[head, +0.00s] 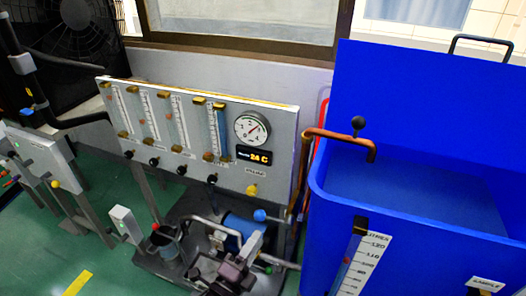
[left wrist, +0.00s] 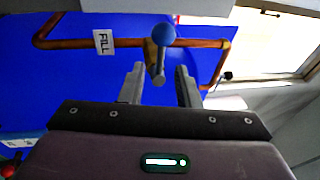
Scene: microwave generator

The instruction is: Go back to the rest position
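My left gripper (head: 250,243) is low in the middle of the head view, in front of the gauge panel and left of the blue tank. In the left wrist view its two grey fingers (left wrist: 160,88) are apart. A lever with a blue ball knob (left wrist: 163,36) shows between and beyond the fingertips, on a copper pipe (left wrist: 105,43). No object is visibly held. I cannot tell how far the fingertips are from the lever. The blue knob (head: 260,215) also shows just above the gripper in the head view. My right gripper is not in view.
The panel (head: 222,178) carries several tubes, a dial and a "24 C" display. The open blue tank (head: 400,262) fills the right side, with a black-knobbed copper pipe (head: 338,138) over its rim. A large fan (head: 75,30) stands back left.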

